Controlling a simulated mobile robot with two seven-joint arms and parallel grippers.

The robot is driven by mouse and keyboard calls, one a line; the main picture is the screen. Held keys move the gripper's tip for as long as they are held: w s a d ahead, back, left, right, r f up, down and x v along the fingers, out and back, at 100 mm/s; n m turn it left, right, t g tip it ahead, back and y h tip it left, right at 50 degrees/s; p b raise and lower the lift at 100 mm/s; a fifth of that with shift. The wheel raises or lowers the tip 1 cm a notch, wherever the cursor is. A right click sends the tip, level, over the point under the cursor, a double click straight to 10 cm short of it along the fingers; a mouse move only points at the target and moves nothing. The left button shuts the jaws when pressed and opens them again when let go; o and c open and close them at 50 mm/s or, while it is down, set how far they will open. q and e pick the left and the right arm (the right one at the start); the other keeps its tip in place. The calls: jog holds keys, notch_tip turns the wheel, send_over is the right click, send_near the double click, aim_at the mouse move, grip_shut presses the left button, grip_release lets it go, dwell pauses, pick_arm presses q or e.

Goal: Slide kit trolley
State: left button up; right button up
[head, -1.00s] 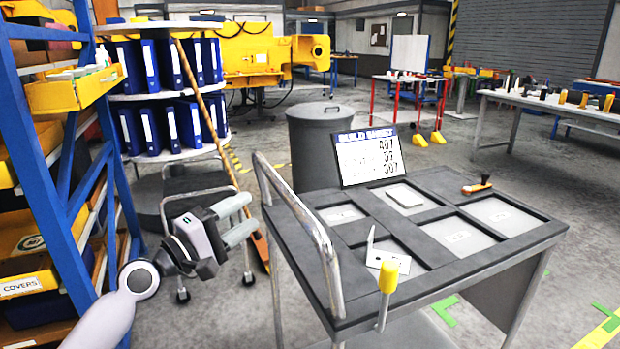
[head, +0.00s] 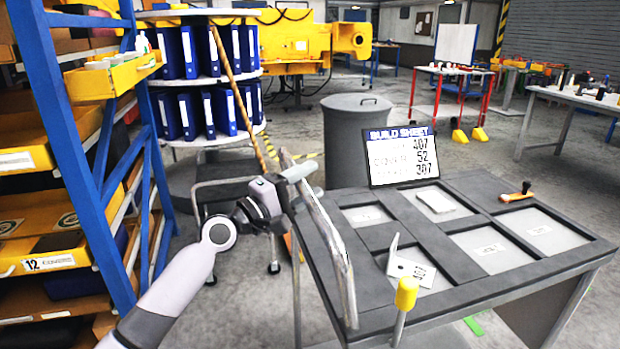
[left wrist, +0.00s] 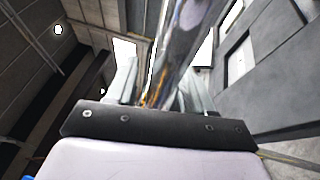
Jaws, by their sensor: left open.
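The kit trolley (head: 437,232) is a dark grey cart with a recessed, compartmented top, standing right of centre in the head view. Its tubular metal push handle (head: 341,262) rises along its left side. My left gripper (head: 300,173) is at the upper far part of this handle, jaws open. In the left wrist view the shiny handle bar (left wrist: 184,50) runs between the open fingers. I cannot tell whether they touch it. A white angled bracket (head: 408,268) and a flat light plate (head: 436,200) lie on the trolley top. My right gripper is not in view.
A build sheet sign (head: 402,156) stands at the trolley's back edge. A grey bin (head: 356,140) is behind it. A blue rack with yellow bins (head: 112,77) stands left, before shelves of blue binders. A yellow-topped post (head: 406,293) stands at the trolley's near edge. Open floor shows between rack and trolley.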

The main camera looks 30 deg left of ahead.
pick_arm(q)
jog(key=shift+w+d, duration=0.15)
jog(key=shift+w, duration=0.3)
grip_shut()
jog(key=shift+r, duration=0.1)
